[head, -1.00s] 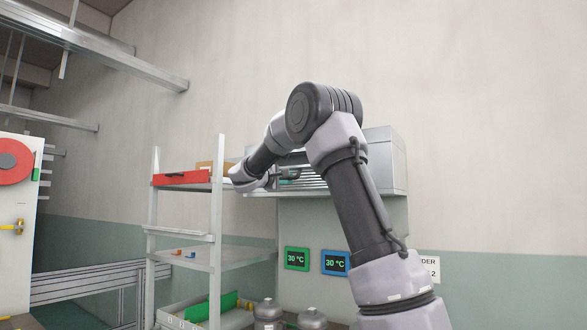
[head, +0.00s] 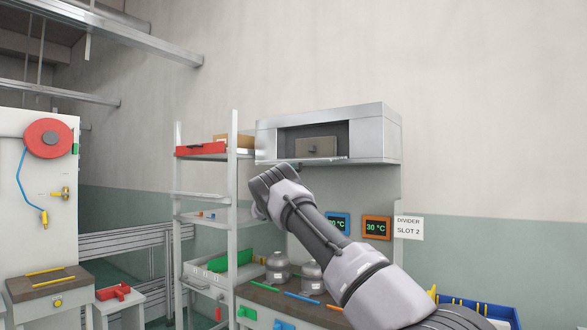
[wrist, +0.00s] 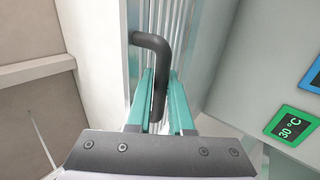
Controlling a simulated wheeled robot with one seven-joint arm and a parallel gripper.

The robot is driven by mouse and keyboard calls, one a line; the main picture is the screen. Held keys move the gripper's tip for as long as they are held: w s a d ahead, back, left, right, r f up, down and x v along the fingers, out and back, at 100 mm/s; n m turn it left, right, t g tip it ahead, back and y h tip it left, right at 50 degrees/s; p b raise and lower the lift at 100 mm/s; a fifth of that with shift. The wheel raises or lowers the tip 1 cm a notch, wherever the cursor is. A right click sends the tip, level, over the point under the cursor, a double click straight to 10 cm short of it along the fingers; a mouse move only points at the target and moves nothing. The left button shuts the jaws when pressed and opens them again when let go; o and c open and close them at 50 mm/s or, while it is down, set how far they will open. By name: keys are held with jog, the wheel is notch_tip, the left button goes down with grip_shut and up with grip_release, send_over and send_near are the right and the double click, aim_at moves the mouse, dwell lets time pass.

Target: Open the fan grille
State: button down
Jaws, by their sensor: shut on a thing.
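The fan grille (wrist: 164,14) shows in the wrist view as pale slats at the top. Its dark bent handle (wrist: 152,42) stands between my teal fingers. My gripper (wrist: 160,76) is shut on this handle. In the head view, the metal fan housing (head: 383,135) on the wall has an open front, with a grey-brown block (head: 316,146) inside. A thin pale edge lies along the bottom of the opening and looks like the lowered grille. My gripper is hidden behind my arm in the head view, below the housing.
A shelf rack (head: 233,180) with a red box (head: 200,149) stands close left of the housing. Temperature displays, one orange (head: 377,228), are on the panel below it. Two grey canisters (head: 278,266) stand on the bench. The wall above is clear.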

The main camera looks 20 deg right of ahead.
jog(key=shift+w+d+f, duration=0.1)
jog(key=shift+f, duration=0.2)
dwell(0.4)
jog(key=c, duration=1)
grip_release()
jog(key=shift+c, duration=0.2)
jog(key=v, duration=1)
jog(key=shift+f, duration=0.4)
